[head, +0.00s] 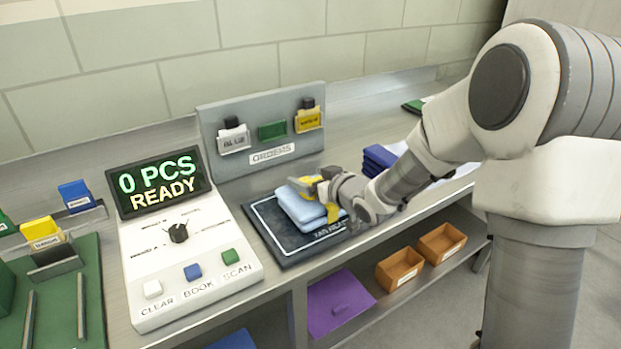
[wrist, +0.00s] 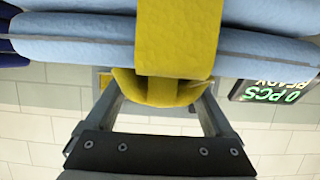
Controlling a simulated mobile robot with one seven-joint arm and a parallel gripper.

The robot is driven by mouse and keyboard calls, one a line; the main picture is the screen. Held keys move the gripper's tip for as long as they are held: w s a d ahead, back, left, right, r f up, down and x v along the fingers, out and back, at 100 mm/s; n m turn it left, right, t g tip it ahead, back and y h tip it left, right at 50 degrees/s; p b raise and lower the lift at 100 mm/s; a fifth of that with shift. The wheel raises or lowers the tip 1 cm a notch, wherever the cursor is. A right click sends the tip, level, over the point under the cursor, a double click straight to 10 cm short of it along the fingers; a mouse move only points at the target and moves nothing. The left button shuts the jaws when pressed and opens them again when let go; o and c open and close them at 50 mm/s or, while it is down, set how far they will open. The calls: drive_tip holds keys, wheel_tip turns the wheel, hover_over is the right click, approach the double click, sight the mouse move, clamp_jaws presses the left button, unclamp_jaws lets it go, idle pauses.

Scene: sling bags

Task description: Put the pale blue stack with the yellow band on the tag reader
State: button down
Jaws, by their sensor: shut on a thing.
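The pale blue stack (head: 297,207) with its yellow band (head: 332,213) is at the tag reader, a dark flat pad (head: 277,239) with a white outline. I cannot tell whether the stack rests on the pad or hangs just above it. My gripper (head: 323,188) is shut on the yellow band from the right side. In the wrist view, the pale blue stack (wrist: 75,38) fills the top, and the fingers (wrist: 160,92) sit at either side of the bulging yellow band (wrist: 178,40). The fingertips are partly hidden there.
A console (head: 187,255) left of the pad has a screen reading "0 PCS READY" and buttons. A grey order board (head: 262,170) stands behind the pad. A dark blue stack (head: 380,157) lies to the right, partly behind my arm. Orange bins (head: 400,268) sit on the lower shelf.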

drive_tip(key=shift+f, duration=0.15)
unclamp_jaws()
